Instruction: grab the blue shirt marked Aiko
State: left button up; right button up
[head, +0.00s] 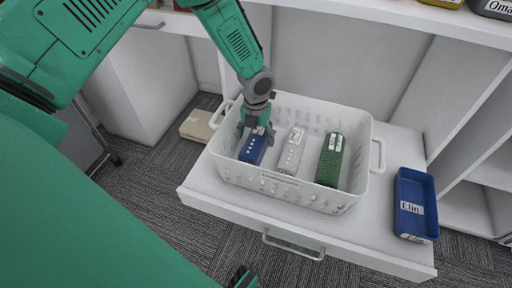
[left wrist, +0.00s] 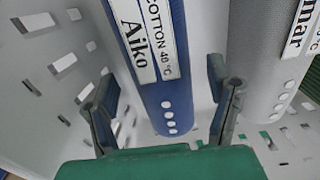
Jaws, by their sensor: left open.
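My left gripper (head: 257,122) is open and reaches down into the basket at the shirt's back end. In the left wrist view its fingers (left wrist: 165,105) stand on either side of the blue shirt, with gaps visible. Of my right gripper, only a dark and green piece (head: 243,278) seems to show at the bottom edge; its fingers are unclear.
The basket sits on a white drawer (head: 222,198). A blue bin (head: 415,204) lies at the drawer's right side. White shelves stand behind and right.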

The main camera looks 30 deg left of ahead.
pick_arm(q)
jog(key=shift+d+r, duration=0.1)
jog(key=shift+d, duration=0.1)
jog(key=c, duration=1.1)
jog(key=shift+a, duration=0.2)
jog(key=shift+c, duration=1.4)
